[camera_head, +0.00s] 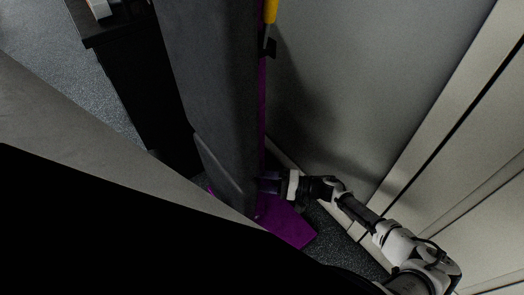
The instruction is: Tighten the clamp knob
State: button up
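I cannot make out a clamp knob in this view. My gripper (266,182) is at the end of my white and black arm, which reaches in from the lower right. Its fingers are at the lower right edge of a tall dark grey panel (212,90), close beside a thin purple pole (262,115). The fingertips are small and dark, so I cannot tell whether they are open or shut, or whether they touch anything.
A purple flat piece (285,222) is below my gripper near the floor. A yellow handle (270,12) and a small black bracket (270,48) are higher on the pole. A grey wall (370,70) is right; a black cabinet (140,90) is left. A large black area fills the lower left.

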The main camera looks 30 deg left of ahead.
jog(key=shift+s+a, duration=0.1)
jog(key=shift+a, duration=0.2)
jog(key=c, duration=1)
jog(key=n+t+h+p, duration=0.1)
jog(key=p, duration=0.4)
jog(key=r+n+t+h+p, duration=0.1)
jog(key=n+p, duration=0.1)
jog(key=p, duration=0.3)
jog(key=n+t+h+p, duration=0.1)
jog(key=h+p, duration=0.1)
jog(key=p, duration=0.3)
jog(key=shift+s+r+t, duration=0.15)
jog(key=shift+r+t, duration=0.15)
jog(key=shift+r, duration=0.05)
jog(key=shift+f+n, duration=0.15)
jog(key=shift+n, duration=0.15)
